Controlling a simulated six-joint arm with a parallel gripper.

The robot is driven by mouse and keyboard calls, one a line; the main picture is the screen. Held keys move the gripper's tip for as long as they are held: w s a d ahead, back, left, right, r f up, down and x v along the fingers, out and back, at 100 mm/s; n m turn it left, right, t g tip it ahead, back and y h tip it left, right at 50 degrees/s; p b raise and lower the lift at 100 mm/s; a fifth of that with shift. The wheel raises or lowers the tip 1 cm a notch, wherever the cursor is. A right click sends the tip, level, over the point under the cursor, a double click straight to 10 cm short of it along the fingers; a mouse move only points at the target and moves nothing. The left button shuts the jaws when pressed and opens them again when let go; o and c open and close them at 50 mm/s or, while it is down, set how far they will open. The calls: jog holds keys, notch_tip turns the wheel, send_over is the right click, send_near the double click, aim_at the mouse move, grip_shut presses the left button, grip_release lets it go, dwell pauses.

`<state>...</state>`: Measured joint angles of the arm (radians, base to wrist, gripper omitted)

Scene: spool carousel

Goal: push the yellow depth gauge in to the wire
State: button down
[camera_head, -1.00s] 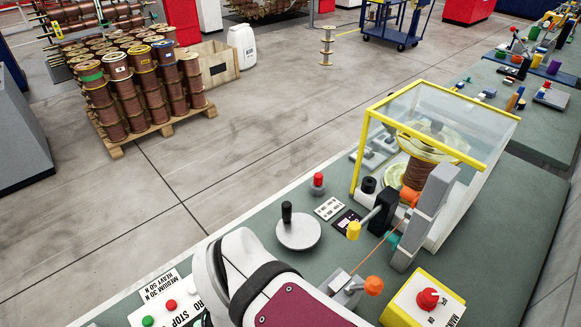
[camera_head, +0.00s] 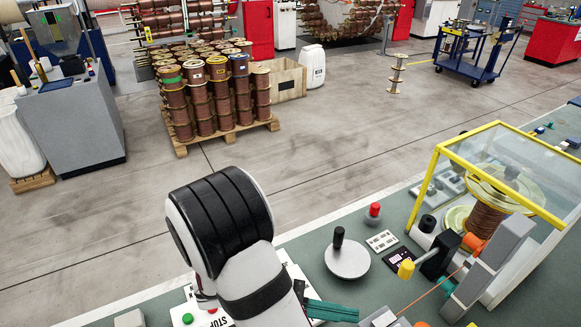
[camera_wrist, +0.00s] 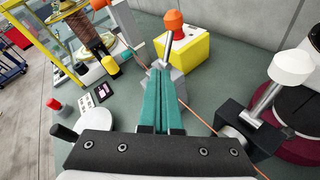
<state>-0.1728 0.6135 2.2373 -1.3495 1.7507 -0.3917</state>
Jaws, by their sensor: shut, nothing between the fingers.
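The yellow depth gauge (camera_head: 405,269) is a yellow knob on a short rod reaching into a black block (camera_head: 436,257), at the right of the head view. It also shows in the wrist view (camera_wrist: 111,65), upper left. The thin copper wire (camera_head: 437,286) runs from the spool side past the block towards the front. Whether the gauge's inner end touches the wire is unclear. My gripper (camera_head: 350,314) has teal fingers, shut and empty, to the lower left of the gauge and apart from it. In the wrist view the closed fingers (camera_wrist: 163,80) point at a grey clamp.
A yellow-framed clear guard (camera_head: 500,150) covers the copper spool (camera_head: 486,219). A crank disc (camera_head: 347,261) and red knob (camera_head: 375,210) stand left of the gauge. The wrist view shows an orange-knobbed lever (camera_wrist: 172,22), yellow box (camera_wrist: 190,45) and white-knobbed lever (camera_wrist: 291,68).

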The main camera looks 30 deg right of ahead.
jog(key=w+d+f+n+t+h, duration=0.2)
jog(key=w+f+n+t+h, duration=0.3)
jog(key=n, duration=0.3)
send_near(401, 270)
jog(key=shift+n, duration=0.3)
jog(key=d, duration=0.4)
jog(key=s+d, duration=0.1)
jog(key=d, duration=0.1)
jog(key=shift+d, duration=0.3)
jog(key=shift+d, duration=0.1)
